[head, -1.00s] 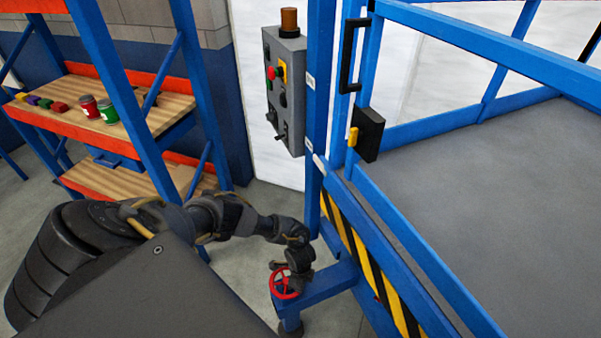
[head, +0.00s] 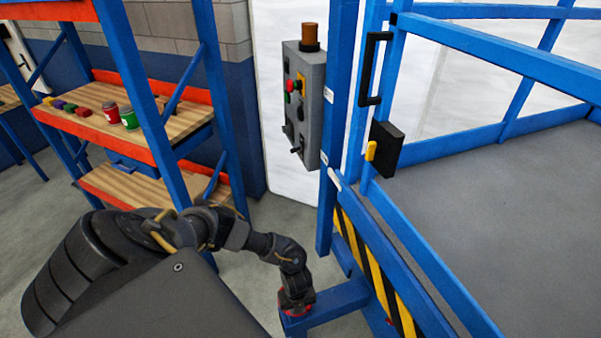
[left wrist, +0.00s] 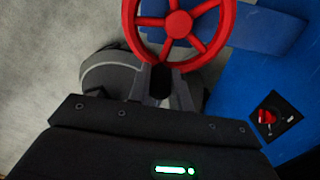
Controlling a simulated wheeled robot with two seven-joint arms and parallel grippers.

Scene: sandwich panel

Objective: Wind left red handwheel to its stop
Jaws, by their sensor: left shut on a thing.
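The left red handwheel (left wrist: 178,24) fills the top middle of the left wrist view, with its round rim, spokes and hub showing. My left gripper (left wrist: 160,88) is shut on the rim's lower edge, and its fingers hide that bit of rim. In the head view my left gripper (head: 297,302) is low in the picture, over the blue bracket at the foot of the lift frame. Only slivers of the red wheel show there beneath it. My right gripper is in neither view.
The blue bracket (head: 340,297) joins the striped platform side (head: 372,262). A grey control box (head: 305,105) hangs on the blue post above. A shelf rack (head: 150,135) with cans and small blocks stands at left. A small red switch (left wrist: 267,117) shows in the wrist view.

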